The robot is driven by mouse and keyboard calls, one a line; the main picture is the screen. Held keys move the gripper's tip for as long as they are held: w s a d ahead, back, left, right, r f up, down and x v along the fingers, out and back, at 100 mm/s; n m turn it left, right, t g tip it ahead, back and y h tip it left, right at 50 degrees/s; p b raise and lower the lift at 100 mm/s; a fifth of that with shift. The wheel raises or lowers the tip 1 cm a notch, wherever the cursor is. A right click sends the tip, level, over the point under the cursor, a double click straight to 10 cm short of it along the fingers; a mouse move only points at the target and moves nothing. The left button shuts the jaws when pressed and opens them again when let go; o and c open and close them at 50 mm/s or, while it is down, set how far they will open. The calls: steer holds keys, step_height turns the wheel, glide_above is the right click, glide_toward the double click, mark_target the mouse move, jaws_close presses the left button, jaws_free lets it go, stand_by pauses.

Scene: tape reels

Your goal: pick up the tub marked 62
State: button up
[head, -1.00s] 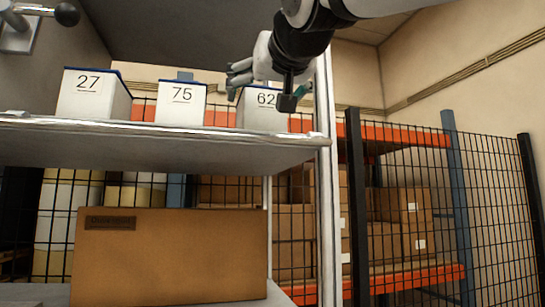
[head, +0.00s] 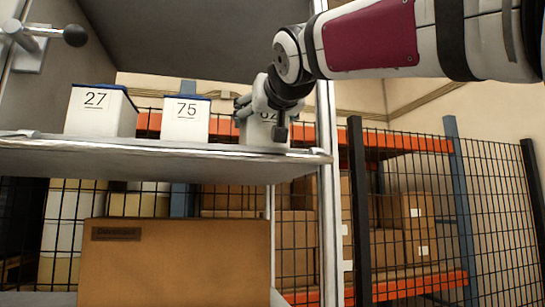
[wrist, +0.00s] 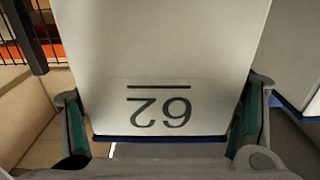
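The white tub marked 62 (head: 257,133) stands on the upper shelf (head: 165,152), rightmost of three tubs and partly hidden behind my gripper (head: 262,112). In the wrist view the tub 62 (wrist: 165,65) fills the middle, its number upside down and its blue edge toward the bottom. My gripper (wrist: 160,125) is open, with one green-padded finger on each side of the tub. A gap shows at the left finger; the right finger looks close to the tub's side. I cannot tell whether it touches.
The tub 75 (head: 186,122) stands just left of tub 62, and the tub 27 (head: 100,112) farther left. A shelf post (head: 327,220) stands close on the right. A large brown box (head: 175,262) sits on the shelf below.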

steer(key=c, duration=1.3)
steer(key=shift+r, duration=0.1)
steer(key=shift+c, duration=0.2)
